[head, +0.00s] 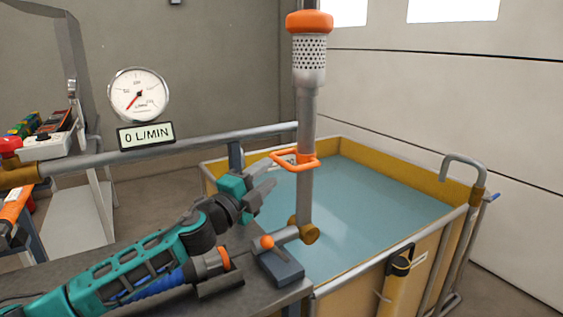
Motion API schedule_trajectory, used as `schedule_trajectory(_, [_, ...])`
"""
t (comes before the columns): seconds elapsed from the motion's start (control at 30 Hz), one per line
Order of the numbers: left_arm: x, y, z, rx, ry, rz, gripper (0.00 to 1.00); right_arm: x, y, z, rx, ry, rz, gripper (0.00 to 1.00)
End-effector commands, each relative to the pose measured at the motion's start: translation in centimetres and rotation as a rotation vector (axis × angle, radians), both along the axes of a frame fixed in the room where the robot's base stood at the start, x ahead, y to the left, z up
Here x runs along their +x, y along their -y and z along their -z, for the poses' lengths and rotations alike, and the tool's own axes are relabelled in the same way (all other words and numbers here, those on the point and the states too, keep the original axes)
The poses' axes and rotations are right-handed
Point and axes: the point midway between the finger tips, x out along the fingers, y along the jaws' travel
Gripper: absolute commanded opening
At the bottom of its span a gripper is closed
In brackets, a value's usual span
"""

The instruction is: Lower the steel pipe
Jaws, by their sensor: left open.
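The steel pipe (306,195) stands upright at the near left edge of the water tank. It has a perforated strainer (310,62) with an orange cap at its top. An orange loop handle (283,160) sticks out from its middle, and a brass joint (303,231) is at its lower end. My left gripper (269,182) is open and empty, just left of the pipe and slightly below the handle; I cannot tell whether it touches the pipe. My right gripper is not in view.
The yellow-walled tank (400,186) of water lies behind and right of the pipe. A round gauge (139,95) and a display (146,135) reading 0 L/MIN stand at left, by a horizontal grey pipe (190,145). A bench (80,262) is below my arm.

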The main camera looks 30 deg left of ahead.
Motion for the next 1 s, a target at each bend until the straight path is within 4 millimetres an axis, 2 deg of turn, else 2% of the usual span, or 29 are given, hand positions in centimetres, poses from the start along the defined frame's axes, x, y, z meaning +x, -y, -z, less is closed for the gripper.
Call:
schedule_trajectory(0.3, [4.0,0.3,-0.9,-0.001,0.003,-0.001,0.41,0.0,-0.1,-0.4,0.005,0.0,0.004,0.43])
schedule_trajectory(0.5, [5.7,0.5,-1.1,-0.002,0.001,0.0,0.41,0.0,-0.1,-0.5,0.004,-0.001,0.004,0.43])
schedule_trajectory(0.93, [6.4,0.6,-1.2,-0.001,-0.001,0.001,0.41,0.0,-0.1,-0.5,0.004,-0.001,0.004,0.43])
schedule_trajectory(1.0, [6.4,0.6,-1.2,-0.001,-0.001,0.001,0.36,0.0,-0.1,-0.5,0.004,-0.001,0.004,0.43])
